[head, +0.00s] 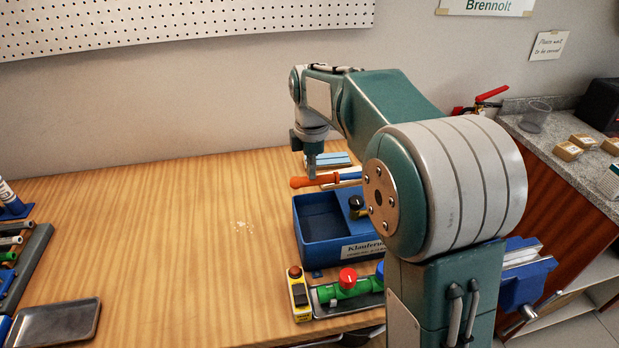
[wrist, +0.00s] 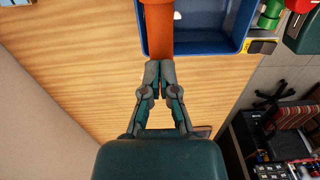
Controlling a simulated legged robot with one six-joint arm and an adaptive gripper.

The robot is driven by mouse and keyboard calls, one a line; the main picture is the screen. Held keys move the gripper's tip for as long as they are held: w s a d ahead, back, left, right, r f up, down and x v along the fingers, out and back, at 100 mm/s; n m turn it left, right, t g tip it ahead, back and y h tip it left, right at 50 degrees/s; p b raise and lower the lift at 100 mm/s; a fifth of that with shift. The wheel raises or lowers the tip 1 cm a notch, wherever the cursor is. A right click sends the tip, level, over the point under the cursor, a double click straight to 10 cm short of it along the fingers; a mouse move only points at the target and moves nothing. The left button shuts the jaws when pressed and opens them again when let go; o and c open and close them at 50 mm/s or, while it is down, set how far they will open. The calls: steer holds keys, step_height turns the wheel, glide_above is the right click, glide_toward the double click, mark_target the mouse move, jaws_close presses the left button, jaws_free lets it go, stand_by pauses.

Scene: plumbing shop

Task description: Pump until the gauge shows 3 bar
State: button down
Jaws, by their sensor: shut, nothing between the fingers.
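The pump is a blue open box (head: 312,261) with a label on its front, standing on the wooden bench. Its lever (head: 326,179) has an orange grip and lies across the back of the box; the grip also shows in the wrist view (wrist: 159,28). A small dark round part with yellow (head: 357,204) sits at the right of the box; I cannot make out a gauge reading. My gripper (head: 311,174) points down at the orange grip. In the wrist view its fingers (wrist: 159,66) are shut and empty at the grip; whether they touch it I cannot tell.
A tray with a green pipe piece and red knob (head: 348,279) and a yellow device (head: 299,296) stand in front of the pump. A blue vise (head: 524,284) is at the right edge. A grey metal tray (head: 58,322) lies front left.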

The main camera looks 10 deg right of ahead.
step_height(320, 180, up, 11)
steer(key=d, duration=0.1)
steer(key=shift+d, duration=0.4)
steer(key=shift+f, duration=0.2)
steer(key=shift+r, duration=0.1)
stand_by(1.7)
step_height(320, 180, up, 5)
stand_by(0.5)
